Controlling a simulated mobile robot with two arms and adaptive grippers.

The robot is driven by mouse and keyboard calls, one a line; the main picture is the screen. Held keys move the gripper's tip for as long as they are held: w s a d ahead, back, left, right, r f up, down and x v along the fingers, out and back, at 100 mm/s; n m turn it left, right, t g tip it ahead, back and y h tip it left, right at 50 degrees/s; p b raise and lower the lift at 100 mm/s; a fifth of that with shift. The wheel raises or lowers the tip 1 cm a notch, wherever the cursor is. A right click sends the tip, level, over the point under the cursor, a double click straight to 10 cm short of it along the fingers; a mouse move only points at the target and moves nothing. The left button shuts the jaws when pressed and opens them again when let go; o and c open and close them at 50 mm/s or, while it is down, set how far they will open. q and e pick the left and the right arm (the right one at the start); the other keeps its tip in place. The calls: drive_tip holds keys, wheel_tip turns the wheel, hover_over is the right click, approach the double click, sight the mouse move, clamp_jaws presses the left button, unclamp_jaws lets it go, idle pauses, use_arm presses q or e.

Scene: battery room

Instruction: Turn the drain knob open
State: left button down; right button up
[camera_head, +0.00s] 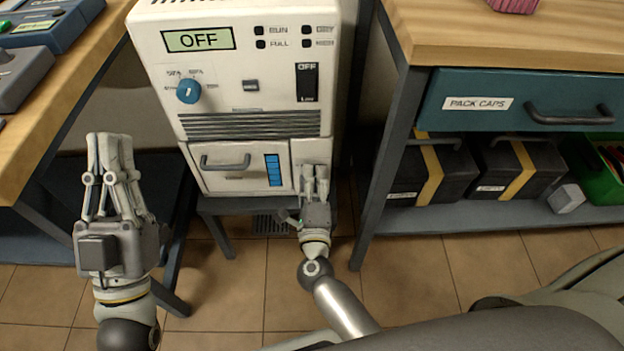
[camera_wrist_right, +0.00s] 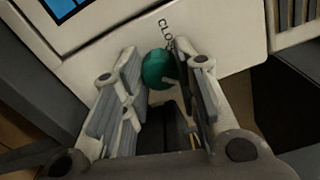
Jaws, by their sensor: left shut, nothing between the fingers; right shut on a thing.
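The drain knob (camera_wrist_right: 157,69) is a round green knob with a pale mark, low on the white machine's front panel. Lettering beginning "CLO" is printed beside it, the rest hidden. In the right wrist view my right gripper (camera_wrist_right: 165,85) has its fingers on either side of the knob and is shut on it. In the head view the right gripper (camera_head: 316,180) is at the lower right of the white machine (camera_head: 235,80) and hides the knob. My left gripper (camera_head: 110,150) is shut and empty, pointing up, left of the machine.
The machine's display (camera_head: 198,40) reads OFF. A blue dial (camera_head: 189,91) and a drawer handle (camera_head: 225,162) are on its front. A wooden bench (camera_head: 75,85) stands at left. A teal drawer (camera_head: 450,90) marked PACK CAPS is at right, above black boxes. A floor grate (camera_head: 272,225) lies below.

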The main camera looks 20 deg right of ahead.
drive_tip(key=o, duration=1.1)
drive_tip(key=shift+d+f, duration=0.1)
drive_tip(key=shift+c, duration=0.2)
drive_tip(key=shift+s, duration=0.1)
drive_tip(key=v, duration=1.2)
